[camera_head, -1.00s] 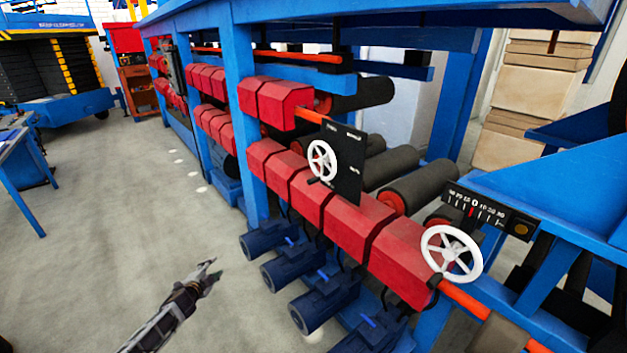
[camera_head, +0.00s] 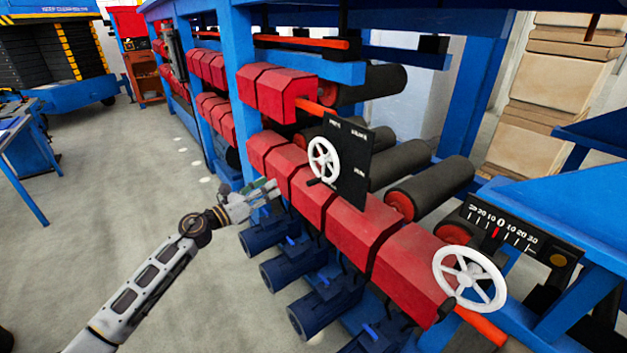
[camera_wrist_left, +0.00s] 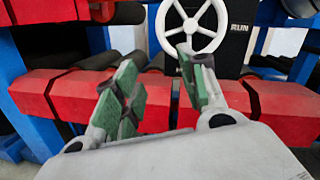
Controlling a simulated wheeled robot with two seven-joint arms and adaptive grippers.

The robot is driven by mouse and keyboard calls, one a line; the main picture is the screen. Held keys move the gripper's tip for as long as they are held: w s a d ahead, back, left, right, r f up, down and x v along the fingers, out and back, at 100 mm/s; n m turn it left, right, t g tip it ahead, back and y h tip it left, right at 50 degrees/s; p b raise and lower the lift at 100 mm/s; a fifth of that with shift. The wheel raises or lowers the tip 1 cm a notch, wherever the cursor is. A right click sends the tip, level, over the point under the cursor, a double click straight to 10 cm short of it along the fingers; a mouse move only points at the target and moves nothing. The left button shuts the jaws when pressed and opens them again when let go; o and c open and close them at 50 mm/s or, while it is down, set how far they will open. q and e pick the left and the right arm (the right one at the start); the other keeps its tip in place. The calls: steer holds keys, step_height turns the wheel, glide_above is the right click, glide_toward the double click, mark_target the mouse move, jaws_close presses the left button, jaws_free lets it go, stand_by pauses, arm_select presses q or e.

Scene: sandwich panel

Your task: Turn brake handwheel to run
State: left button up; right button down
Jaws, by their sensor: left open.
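A white spoked handwheel (camera_head: 323,160) stands on a black panel (camera_head: 352,165) above the row of red housings. In the left wrist view the handwheel (camera_wrist_left: 191,27) is ahead, and the panel (camera_wrist_left: 239,30) beside it bears the word RUN. My left gripper (camera_head: 273,190) is to the left of and lower than this handwheel, apart from it. In the left wrist view the gripper (camera_wrist_left: 163,85) is open and empty, its green-padded fingers spread below the wheel. A second, larger white handwheel (camera_head: 469,279) is at the right. My right gripper is not in view.
Red housings (camera_head: 355,225) run along the blue frame (camera_head: 247,120), with blue motors (camera_head: 318,305) below. A scale plate (camera_head: 515,235) stands above the larger wheel. Dark rollers (camera_head: 440,185) lie behind. The grey floor (camera_head: 110,215) at left is clear.

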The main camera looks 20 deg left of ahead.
arm_select(q)
steer(key=shift+s+d+f+m+g+h, duration=0.25)
steer(key=shift+d+m+g, duration=0.25)
steer(key=shift+m, duration=1.25)
steer(key=shift+s+d+f+m+g+h, duration=0.35)
steer(key=shift+d+m, duration=0.3)
steer(key=shift+m, duration=1.05)
steer(key=shift+s+d+f+m+g+h, duration=0.2)
steer(key=shift+d+m+g, duration=0.3)
steer(key=shift+m, duration=1.25)
steer(key=shift+d, duration=0.1)
steer(key=shift+w, duration=0.15)
